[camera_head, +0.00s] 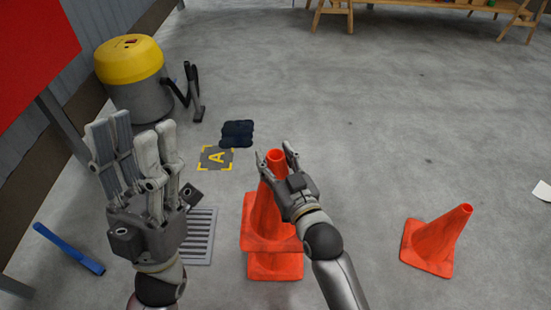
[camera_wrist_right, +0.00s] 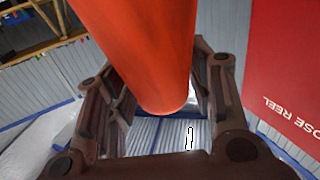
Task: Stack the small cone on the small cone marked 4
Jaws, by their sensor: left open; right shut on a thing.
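My right gripper (camera_head: 277,160) is shut on the upper part of an orange cone (camera_head: 262,225), which is upright. In the right wrist view the held cone (camera_wrist_right: 140,50) sits between the fingers (camera_wrist_right: 160,95). Directly below it, the base of another orange cone (camera_head: 275,267) shows; its upper part is hidden by the held cone. I cannot tell whether the two touch. No number 4 is readable on any cone. A third orange cone (camera_head: 437,242) stands alone at the right. My left gripper (camera_head: 135,150) is open and empty, raised left of the cones.
A yellow-topped grey bin (camera_head: 135,80) stands at back left. A floor grate (camera_head: 198,237), a yellow marked A square (camera_head: 216,157), dark pads (camera_head: 237,133) and a blue bar (camera_head: 68,250) lie on the floor. A wooden bench (camera_head: 420,8) is at the back. The middle-right floor is clear.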

